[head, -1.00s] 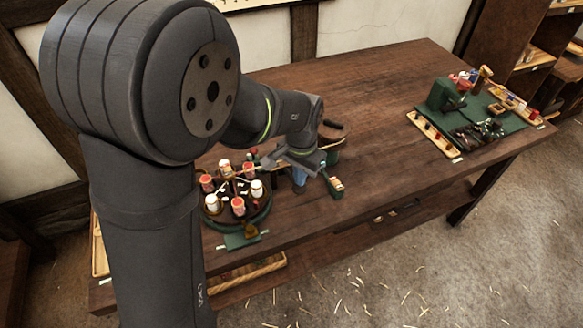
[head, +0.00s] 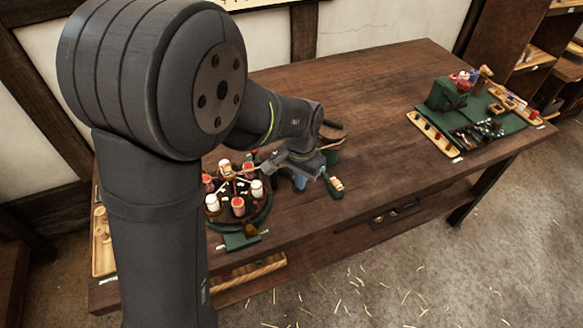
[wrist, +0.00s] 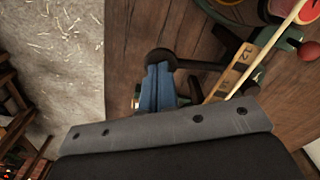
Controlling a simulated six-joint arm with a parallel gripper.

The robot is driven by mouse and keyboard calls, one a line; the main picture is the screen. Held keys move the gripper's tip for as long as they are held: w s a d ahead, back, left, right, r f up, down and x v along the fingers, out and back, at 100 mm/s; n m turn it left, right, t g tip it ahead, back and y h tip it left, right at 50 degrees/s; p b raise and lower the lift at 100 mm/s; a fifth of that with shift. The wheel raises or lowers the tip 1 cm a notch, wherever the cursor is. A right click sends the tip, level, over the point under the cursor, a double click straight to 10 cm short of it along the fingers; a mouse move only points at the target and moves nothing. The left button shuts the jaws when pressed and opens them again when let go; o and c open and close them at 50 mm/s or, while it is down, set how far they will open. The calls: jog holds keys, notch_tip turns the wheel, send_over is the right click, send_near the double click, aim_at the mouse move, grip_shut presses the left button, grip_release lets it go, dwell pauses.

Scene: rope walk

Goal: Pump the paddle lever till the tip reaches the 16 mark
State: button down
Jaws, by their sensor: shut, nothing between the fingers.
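In the wrist view my gripper (wrist: 160,72) has its blue fingers shut and empty. The fingertips are at the round dark end of the paddle lever (wrist: 186,64); I cannot tell whether they touch it. A wooden scale strip (wrist: 236,76) with dark numerals, one looking like 12, lies to the right. A pale thin rod (wrist: 272,42), seemingly the pointer, slants across beside it. Its lower end nears my gripper's grey mount, and I cannot read the tip against the marks. In the head view my gripper (head: 299,181) is low beside the bobbin carousel, partly hidden by my wrist.
The round green carousel (head: 262,217) with red and white bobbins stands left of my gripper. A green station (head: 452,92) with tools is at the table's far right. The table's middle (head: 385,110) is clear.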

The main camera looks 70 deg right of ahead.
jog(key=shift+f, duration=2.4)
jog(key=shift+r, duration=3.15)
jog(key=shift+f, duration=0.1)
